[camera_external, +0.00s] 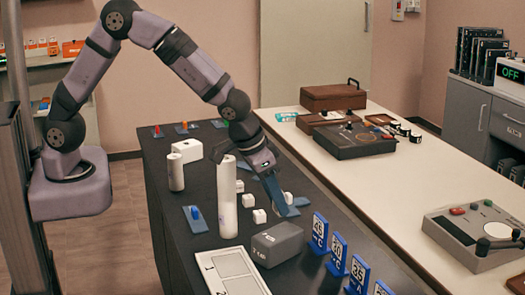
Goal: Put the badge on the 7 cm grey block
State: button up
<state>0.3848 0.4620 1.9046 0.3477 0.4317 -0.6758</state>
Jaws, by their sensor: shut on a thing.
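My gripper (268,172) points down over the dark table, right of the tall white cylinder. It is shut on a flat blue piece (275,192), which hangs below the jaws and looks like the badge; its face cannot be read. Its lower end is close to a small white block, and I cannot tell whether they touch. The grey block (278,244) lies on the table nearer the camera, below and apart from my gripper. It has pale lettering on its left end, and its top is bare.
The tall white cylinder (228,198) stands close left of my gripper. Small white cubes (259,216) lie between gripper and grey block. A white numbered tray (233,274) lies left of the block, upright blue number signs (338,253) right. A blue plate with a peg (195,219) lies left.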

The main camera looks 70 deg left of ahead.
jog(key=shift+f, duration=2.65)
jog(key=shift+f, duration=0.2)
jog(key=o, duration=1)
jog(key=shift+r, duration=0.1)
jog(key=shift+r, duration=0.15)
jog(key=shift+s+r, duration=0.15)
jog(key=shift+r, duration=0.3)
jog(key=b+v, duration=0.2)
jog(key=v, duration=0.9)
jog(key=shift+s, duration=0.15)
